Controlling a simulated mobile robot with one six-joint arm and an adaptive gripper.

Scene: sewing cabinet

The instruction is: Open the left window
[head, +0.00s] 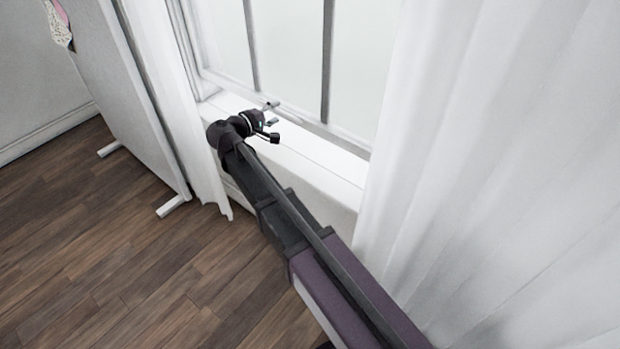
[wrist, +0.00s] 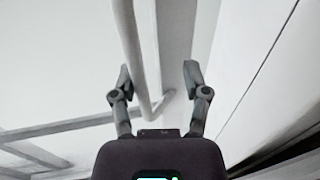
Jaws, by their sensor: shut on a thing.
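The window (head: 290,50) has pale frosted panes, dark upright bars and a white frame, and its sash looks lowered to near the sill. My gripper (head: 270,121) is at the sash's bottom rail, low in the opening. In the wrist view my gripper (wrist: 158,72) has its fingers on either side of a pale bar (wrist: 131,45) of the window, which bends near the fingers. The gripper is shut on this bar; the exact contact is hard to see. My gripper and arm hide part of the rail and sill in the head view.
White curtains hang left (head: 170,80) and right (head: 470,150) of the window, the right one close to my arm. A pale standing board (head: 115,80) on feet stands left. The wooden floor (head: 120,255) at lower left is clear. The white sill (head: 310,155) lies below the gripper.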

